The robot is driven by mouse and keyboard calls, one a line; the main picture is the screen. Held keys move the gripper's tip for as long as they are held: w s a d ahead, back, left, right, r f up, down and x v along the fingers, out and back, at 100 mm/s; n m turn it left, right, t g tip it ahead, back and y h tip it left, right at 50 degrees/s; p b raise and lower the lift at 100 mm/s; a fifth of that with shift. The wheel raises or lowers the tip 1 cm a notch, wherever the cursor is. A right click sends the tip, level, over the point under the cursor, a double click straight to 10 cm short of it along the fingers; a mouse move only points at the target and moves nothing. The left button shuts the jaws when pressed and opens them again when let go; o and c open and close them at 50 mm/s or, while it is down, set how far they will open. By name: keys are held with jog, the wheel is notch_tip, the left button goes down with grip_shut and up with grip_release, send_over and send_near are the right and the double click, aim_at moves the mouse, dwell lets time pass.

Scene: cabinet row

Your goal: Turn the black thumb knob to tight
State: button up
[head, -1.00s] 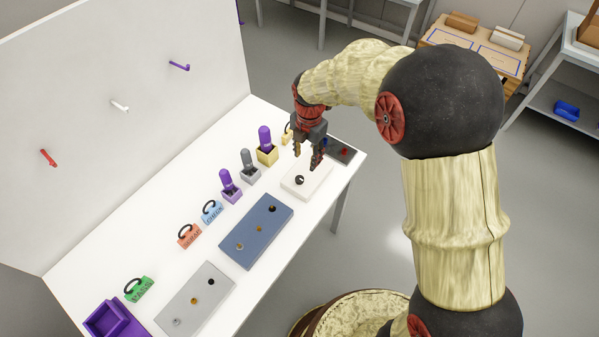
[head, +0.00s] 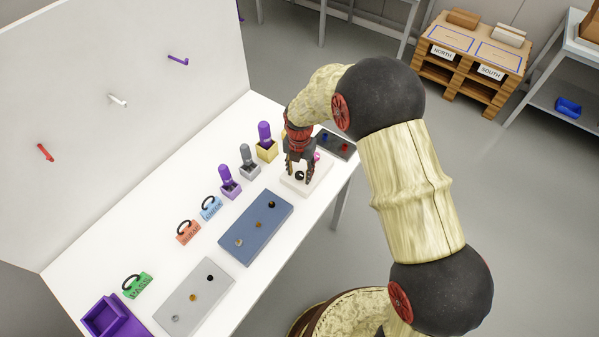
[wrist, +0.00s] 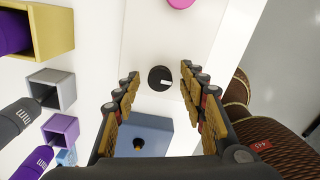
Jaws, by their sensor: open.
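The black thumb knob (wrist: 161,79) is round with a white pointer line, and sits on a white plate (wrist: 140,30). In the wrist view its pointer line points to the right. In the head view the knob (head: 299,176) shows between the fingers, on the white plate (head: 318,183). My gripper (wrist: 160,85) is open, with one finger on each side of the knob and a gap on both sides. In the head view my gripper (head: 300,174) is over the plate, pointing down. No mark for tight is readable.
A pink disc (wrist: 181,2) is on the same plate. A blue board (head: 256,230) with several small knobs lies beside it. Purple, grey and yellow holders (head: 267,152) stand along the left. A dark panel (head: 337,144) lies at the table's far end.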

jog(key=c, duration=0.3)
jog(key=c, duration=0.8)
